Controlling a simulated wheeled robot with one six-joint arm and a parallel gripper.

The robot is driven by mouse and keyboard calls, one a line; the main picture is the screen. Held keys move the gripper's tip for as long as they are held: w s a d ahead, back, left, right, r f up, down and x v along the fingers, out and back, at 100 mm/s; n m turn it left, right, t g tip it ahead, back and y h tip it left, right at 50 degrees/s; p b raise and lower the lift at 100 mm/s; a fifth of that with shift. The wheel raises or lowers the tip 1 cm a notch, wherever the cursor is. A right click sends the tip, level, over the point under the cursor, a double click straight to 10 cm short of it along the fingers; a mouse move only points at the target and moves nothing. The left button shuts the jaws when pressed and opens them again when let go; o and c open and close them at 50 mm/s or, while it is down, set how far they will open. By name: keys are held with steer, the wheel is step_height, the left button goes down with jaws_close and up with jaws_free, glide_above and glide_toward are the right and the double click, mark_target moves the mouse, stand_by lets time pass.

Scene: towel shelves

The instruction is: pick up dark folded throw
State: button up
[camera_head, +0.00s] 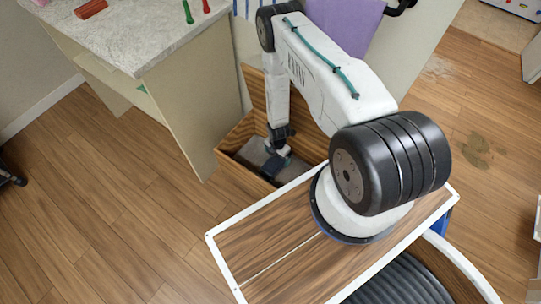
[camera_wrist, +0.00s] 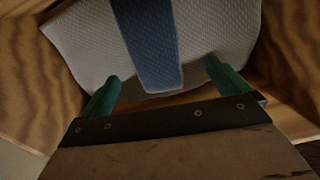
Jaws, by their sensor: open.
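A folded cloth lies in a wooden box. In the wrist view the cloth (camera_wrist: 205,35) looks light grey and textured, with a wide dark blue band down its middle. My gripper (camera_head: 275,166) reaches down into the box over the cloth. In the wrist view its green fingers (camera_wrist: 162,86) are apart, one on each side of the blue band, over the cloth's near edge. I cannot tell whether they touch it.
The wooden box (camera_head: 238,134) has walls close around my gripper. A counter (camera_head: 135,30) with a red block (camera_head: 90,8) stands left of it. A purple cloth (camera_head: 345,25) hangs behind my arm.

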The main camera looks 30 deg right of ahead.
mark_target(276, 160)
steer(key=shift+w+f, duration=0.15)
steer(key=shift+w, duration=0.05)
steer(key=shift+w+a+f, duration=0.1)
steer(key=shift+f, duration=0.2)
steer(key=f, duration=0.7)
steer(key=shift+w+d, duration=0.25)
steer(key=shift+w, duration=0.05)
steer(key=c, duration=0.9)
